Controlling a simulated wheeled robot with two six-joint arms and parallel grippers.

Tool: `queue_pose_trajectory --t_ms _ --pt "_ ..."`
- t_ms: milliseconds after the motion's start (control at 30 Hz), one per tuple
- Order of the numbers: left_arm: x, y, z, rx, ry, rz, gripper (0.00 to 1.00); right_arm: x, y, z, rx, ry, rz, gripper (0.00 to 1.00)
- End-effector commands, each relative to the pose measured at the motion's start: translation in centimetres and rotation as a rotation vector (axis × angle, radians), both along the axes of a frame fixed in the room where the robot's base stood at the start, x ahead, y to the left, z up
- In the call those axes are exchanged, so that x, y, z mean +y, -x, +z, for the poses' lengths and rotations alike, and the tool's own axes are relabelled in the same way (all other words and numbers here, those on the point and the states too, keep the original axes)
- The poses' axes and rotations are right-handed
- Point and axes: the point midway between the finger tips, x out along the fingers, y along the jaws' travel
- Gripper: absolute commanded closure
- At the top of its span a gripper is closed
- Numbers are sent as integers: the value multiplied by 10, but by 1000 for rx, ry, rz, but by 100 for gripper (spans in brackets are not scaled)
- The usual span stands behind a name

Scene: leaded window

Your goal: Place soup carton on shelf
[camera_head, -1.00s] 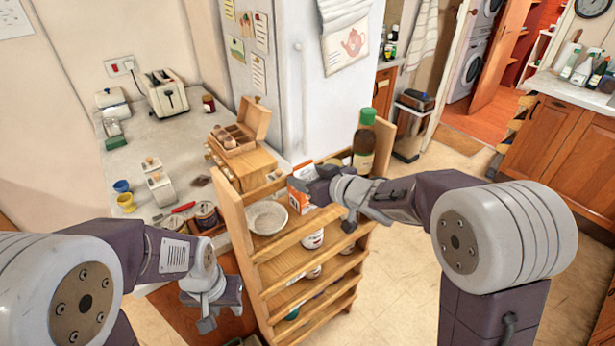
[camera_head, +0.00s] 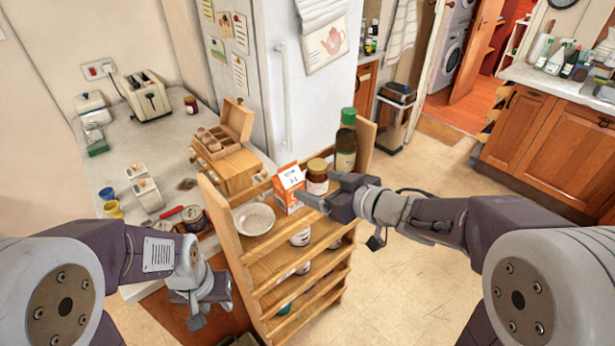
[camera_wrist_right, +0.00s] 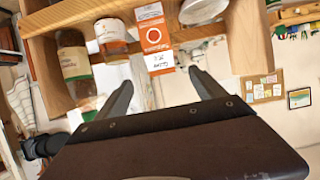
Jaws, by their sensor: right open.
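The soup carton (camera_head: 288,188), orange and white with a gabled top, stands upright on the top level of the wooden shelf (camera_head: 240,280).
A tall dark bottle with a green cap (camera_head: 346,142) stands at the right end of the top level. Jars stand on lower levels. A wooden egg box (camera_head: 225,145) and counter (camera_head: 150,150) lie behind left. Floor at right (camera_head: 420,290) is clear.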

Motion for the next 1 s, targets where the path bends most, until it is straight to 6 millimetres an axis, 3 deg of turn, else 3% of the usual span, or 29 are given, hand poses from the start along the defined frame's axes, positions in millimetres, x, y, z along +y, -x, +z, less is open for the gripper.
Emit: queue_pose_trajectory --t_ms 333,367,467,533,600,700,833,1000 --pt "0 0 1 0 0 0 64 -6 3 -1 5 7 -17 20" --pt "0 0 1 0 0 0 64 -12 0 -5 14 18 -48 20" --pt "0 0 1 0 0 0 64 -60 -9 -42 120 111 -268 20" --pt "0 0 1 0 0 0 64 -100 10 -87 297 203 -438 20" --pt "0 0 1 0 0 0 64 -123 50 -129 519 274 -547 20" --pt "0 0 1 0 0 0 64 -124 116 -168 818 316 -594 20" --pt "0 0 1 0 0 0 64 -110 163 -183 1025 311 -577 20" --pt "0 0 1 0 0 0 64 -107 169 -185 1055 308 -571 20"
